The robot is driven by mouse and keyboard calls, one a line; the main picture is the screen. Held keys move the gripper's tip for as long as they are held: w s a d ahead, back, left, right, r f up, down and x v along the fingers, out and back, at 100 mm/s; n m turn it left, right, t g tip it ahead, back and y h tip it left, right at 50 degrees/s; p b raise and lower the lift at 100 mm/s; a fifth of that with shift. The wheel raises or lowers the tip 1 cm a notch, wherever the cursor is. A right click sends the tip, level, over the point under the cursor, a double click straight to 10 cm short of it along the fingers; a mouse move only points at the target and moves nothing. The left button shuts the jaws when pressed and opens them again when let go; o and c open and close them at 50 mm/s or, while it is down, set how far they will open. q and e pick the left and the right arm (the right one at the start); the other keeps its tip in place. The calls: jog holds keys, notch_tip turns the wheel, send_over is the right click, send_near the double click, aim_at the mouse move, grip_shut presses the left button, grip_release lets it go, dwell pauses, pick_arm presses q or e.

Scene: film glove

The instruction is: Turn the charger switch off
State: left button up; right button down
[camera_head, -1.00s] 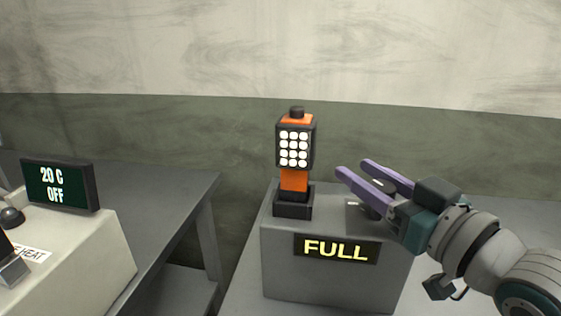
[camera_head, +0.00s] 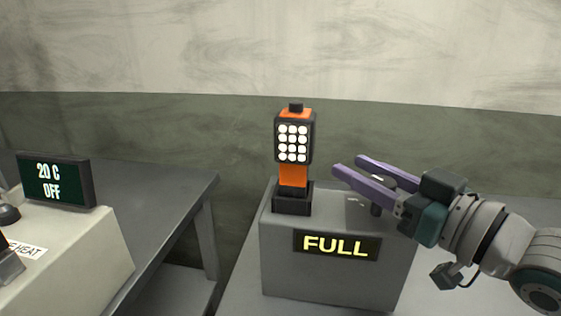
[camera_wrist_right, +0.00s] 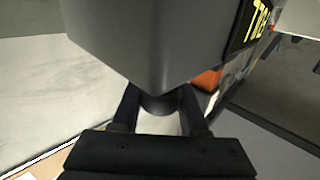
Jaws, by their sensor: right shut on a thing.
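The grey charger box (camera_head: 285,272) stands on the table, with a lit sign reading FULL (camera_head: 336,245) on its front. An orange and black lamp (camera_head: 294,175) with round white lights stands upright in a black cradle on the box's left side. My right gripper (camera_head: 348,164) reaches in from the right over the box's top, its purple fingers pointing left. It is shut on the dark round switch knob (camera_head: 376,209), mostly covered by the fingers. The knob (camera_wrist_right: 160,103) also shows between the fingers in the right wrist view. My left gripper is out of view.
A pale heater unit (camera_head: 75,250) with a dark display (camera_head: 55,181) reading 20 C OFF stands on the left bench (camera_head: 165,200). A gap separates that bench from the charger's table. A wall runs behind.

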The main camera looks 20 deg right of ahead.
aim_at(394, 188)
jog(key=shift+c, duration=2.2)
grip_release()
jog(key=shift+s, duration=0.1)
jog(key=v, duration=0.9)
jog(key=shift+s+d, duration=0.15)
jog(key=shift+s, duration=0.2)
